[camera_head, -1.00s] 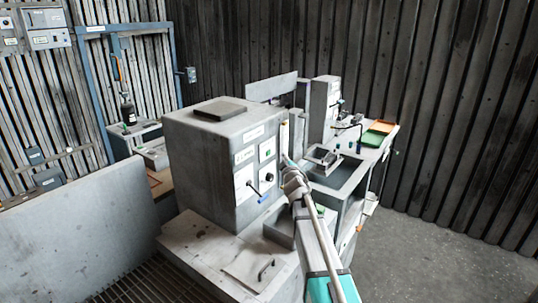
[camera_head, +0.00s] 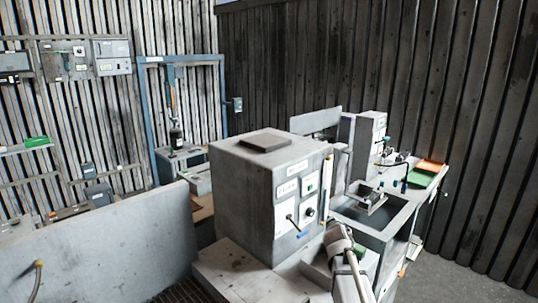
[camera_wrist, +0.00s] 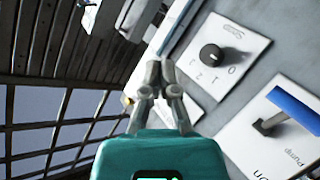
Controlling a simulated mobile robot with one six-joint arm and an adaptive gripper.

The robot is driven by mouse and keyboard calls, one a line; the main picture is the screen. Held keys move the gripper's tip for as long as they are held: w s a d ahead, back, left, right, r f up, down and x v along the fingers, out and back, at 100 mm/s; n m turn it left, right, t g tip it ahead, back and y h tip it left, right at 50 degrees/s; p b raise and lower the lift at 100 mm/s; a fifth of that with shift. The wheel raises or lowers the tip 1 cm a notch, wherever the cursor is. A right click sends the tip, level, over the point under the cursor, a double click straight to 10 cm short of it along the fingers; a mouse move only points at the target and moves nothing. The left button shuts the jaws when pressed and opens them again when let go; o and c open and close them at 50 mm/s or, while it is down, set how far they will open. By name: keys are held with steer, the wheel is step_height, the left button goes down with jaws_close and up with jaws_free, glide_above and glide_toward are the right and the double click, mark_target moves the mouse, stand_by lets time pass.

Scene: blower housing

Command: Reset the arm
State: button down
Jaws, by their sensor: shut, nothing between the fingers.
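My gripper (camera_wrist: 160,70) is shut and empty, its two grey fingers together in front of the teal wrist body. In the wrist view it is beside the front panel of a grey control box, apparently with a gap. In the head view, a grey part of my arm shows low, right of the box's front. The grey control box (camera_head: 240,195) stands on a pale bench. Its panel has a black rotary knob (camera_wrist: 211,54) marked with numbers and a lever with a blue handle (camera_wrist: 296,103), labelled Pump.
A sink-like basin (camera_head: 375,217) and an orange and green tray (camera_head: 425,176) are on the bench at right. A low grey wall (camera_head: 110,245) stands at left. A blue door frame (camera_head: 143,110) is behind. Bare floor (camera_head: 455,280) shows at lower right.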

steer(key=s+a+f+m+g+y, duration=0.1)
steer(key=s+f+g, duration=0.3)
steer(key=s, duration=0.6)
steer(key=s+a+f+m+g+y, duration=0.1)
steer(key=s+a+f+g, duration=0.3)
steer(key=s, duration=0.7)
steer(key=s+a+f+m+g+y, duration=0.1)
steer(key=s+a+f+m+g, duration=0.1)
steer(key=s, duration=0.9)
step_height(320, 180, down, 3)
steer(key=a+g, duration=0.1)
steer(key=g, duration=0.2)
steer(key=shift+s+r+g+y, duration=0.2)
steer(key=shift+g+y, duration=0.1)
steer(key=shift+g, duration=0.1)
steer(key=shift+a, duration=0.1)
